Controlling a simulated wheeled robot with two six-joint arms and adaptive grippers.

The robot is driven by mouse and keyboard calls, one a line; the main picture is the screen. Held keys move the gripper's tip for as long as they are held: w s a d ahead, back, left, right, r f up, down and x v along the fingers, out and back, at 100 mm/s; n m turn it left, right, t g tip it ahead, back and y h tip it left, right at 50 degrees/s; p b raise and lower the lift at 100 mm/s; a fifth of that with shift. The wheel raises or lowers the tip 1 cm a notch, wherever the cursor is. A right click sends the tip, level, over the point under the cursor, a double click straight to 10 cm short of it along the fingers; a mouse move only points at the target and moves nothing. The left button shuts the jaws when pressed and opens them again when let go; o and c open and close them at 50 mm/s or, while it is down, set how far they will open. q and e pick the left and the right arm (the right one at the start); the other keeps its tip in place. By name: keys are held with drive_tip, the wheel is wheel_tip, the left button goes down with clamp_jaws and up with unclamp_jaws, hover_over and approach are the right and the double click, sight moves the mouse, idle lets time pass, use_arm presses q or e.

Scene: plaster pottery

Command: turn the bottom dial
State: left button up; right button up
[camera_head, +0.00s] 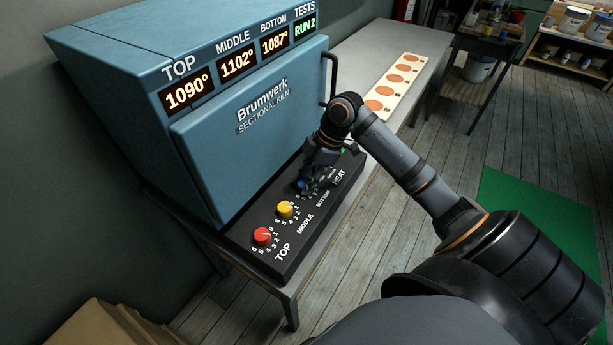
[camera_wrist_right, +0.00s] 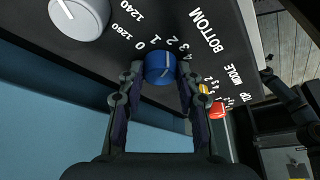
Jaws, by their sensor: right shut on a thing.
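The bottom dial is a blue knob (camera_wrist_right: 158,66) with a pale pointer line, beside the word BOTTOM on the black control panel (camera_head: 283,258). In the right wrist view its line points near 2 or 3, but I cannot read it exactly. My right gripper (camera_wrist_right: 157,78) is shut on the blue knob, one finger on each side. In the head view the right gripper (camera_head: 308,182) covers most of the knob. The yellow middle dial (camera_head: 286,209) and red top dial (camera_head: 262,235) sit to its lower left. My left gripper is not in view.
The blue kiln (camera_head: 245,125) rises behind the panel, with displays reading TOP 1090, MIDDLE 1102, BOTTOM 1087 and RUN 2. A grey heat knob (camera_wrist_right: 80,18) is near the blue one. A card with orange discs (camera_head: 405,76) lies on the bench (camera_head: 372,52) beyond.

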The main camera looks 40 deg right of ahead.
drive_tip(key=m+p, duration=0.2)
drive_tip(key=p, duration=0.1)
drive_tip(key=m+t+h+p, duration=0.1)
drive_tip(key=m+p, duration=0.2)
drive_tip(key=m+t+p, duration=0.1)
drive_tip(key=m+p, duration=0.1)
drive_tip(key=p, duration=0.1)
drive_tip(key=shift+s+a+r+m+h, duration=0.2)
drive_tip(key=shift+s+r+m+h, duration=0.05)
drive_tip(key=shift+m+h, duration=0.05)
drive_tip(key=m+t+h+p, duration=0.1)
drive_tip(key=m+p, duration=0.1)
drive_tip(key=p, duration=0.1)
drive_tip(key=shift+f+m, duration=0.1)
drive_tip(key=shift+m, duration=0.3)
drive_tip(key=shift+f+m+p, duration=0.1)
drive_tip(key=shift+m+p, duration=0.2)
drive_tip(key=o, duration=1.1)
drive_tip(key=shift+o, duration=0.2)
